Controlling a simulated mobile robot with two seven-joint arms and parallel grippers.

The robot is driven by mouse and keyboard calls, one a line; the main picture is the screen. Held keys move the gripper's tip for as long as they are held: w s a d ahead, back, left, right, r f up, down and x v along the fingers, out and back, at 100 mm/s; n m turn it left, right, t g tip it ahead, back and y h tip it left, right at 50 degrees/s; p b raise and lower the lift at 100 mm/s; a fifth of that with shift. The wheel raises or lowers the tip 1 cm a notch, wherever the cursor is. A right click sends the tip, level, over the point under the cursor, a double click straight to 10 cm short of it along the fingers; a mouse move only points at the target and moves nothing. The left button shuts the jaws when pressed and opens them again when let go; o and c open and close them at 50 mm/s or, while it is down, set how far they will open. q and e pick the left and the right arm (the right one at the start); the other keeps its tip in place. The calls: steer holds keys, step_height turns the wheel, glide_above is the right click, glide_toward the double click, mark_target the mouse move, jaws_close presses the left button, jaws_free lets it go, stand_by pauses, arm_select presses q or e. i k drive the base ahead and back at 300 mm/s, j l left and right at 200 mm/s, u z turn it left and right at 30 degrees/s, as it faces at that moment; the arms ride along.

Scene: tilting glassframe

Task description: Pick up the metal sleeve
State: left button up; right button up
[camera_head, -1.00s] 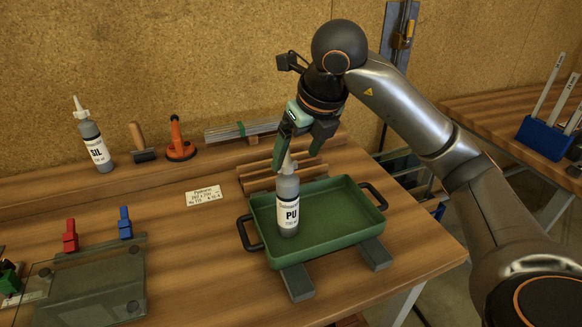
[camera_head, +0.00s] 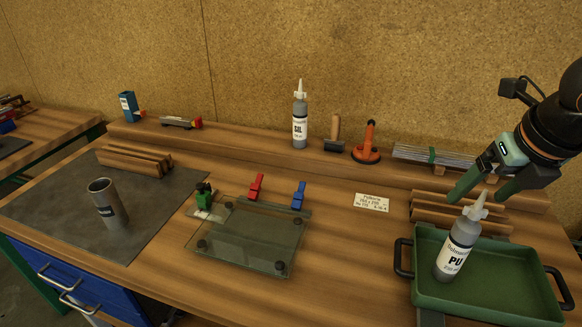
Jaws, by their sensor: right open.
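The metal sleeve (camera_head: 109,205) is a grey, open-topped cylinder with a dark label. It stands upright on the dark mat (camera_head: 60,209) at the left of the bench. My right gripper (camera_head: 481,192) is at the far right, its green fingers apart and empty, above and beside the nozzle of the PU bottle (camera_head: 456,246). The PU bottle stands in the green tray (camera_head: 523,306), tilted in the picture. The right gripper is far from the sleeve. My left gripper does not show.
A glass pane (camera_head: 240,240) with red, blue and green clamps lies mid-bench. A SIL bottle (camera_head: 300,122), a brush (camera_head: 334,133) and an orange suction lifter (camera_head: 368,147) stand on the back shelf. Wooden strips (camera_head: 135,160) lie behind the sleeve. The mat around the sleeve is mostly clear.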

mark_target(104, 194)
steer(key=u, duration=1.2)
steer(key=i+j+z, duration=0.1)
steer(key=i+j, duration=1.25)
steer(key=j, duration=0.2)
steer(key=z, duration=0.05)
